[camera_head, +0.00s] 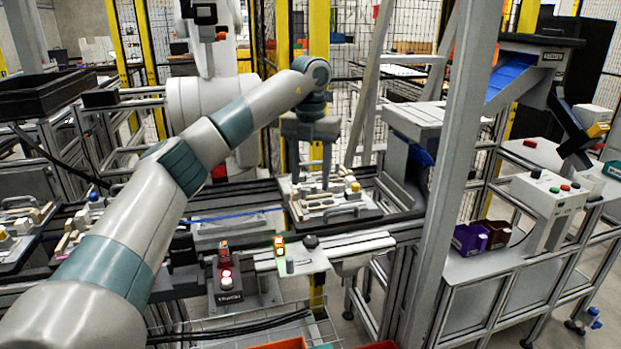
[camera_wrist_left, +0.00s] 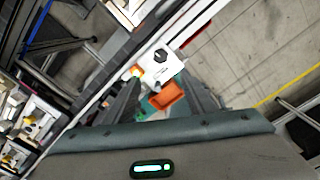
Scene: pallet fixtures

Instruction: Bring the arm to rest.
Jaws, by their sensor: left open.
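My left arm (camera_head: 165,195) reaches from the lower left up to the middle of the head view, then bends down at the wrist. My left gripper (camera_head: 312,186) hangs with its fingers pointing down, apart and with nothing seen between them. In the head view it overlaps a grey pallet fixture (camera_head: 366,212) carrying pale parts; I cannot tell whether it touches them. In the left wrist view the two fingers of the left gripper (camera_wrist_left: 163,95) are spread. My right gripper is in neither view.
A white button plate (camera_head: 308,262) and a control box with a red lamp (camera_head: 228,296) stand in front of the conveyor. More fixtures with parts (camera_head: 75,235) lie left. A grey post (camera_head: 455,180) rises on the right. An orange bin (camera_wrist_left: 168,97) shows beyond the fingers.

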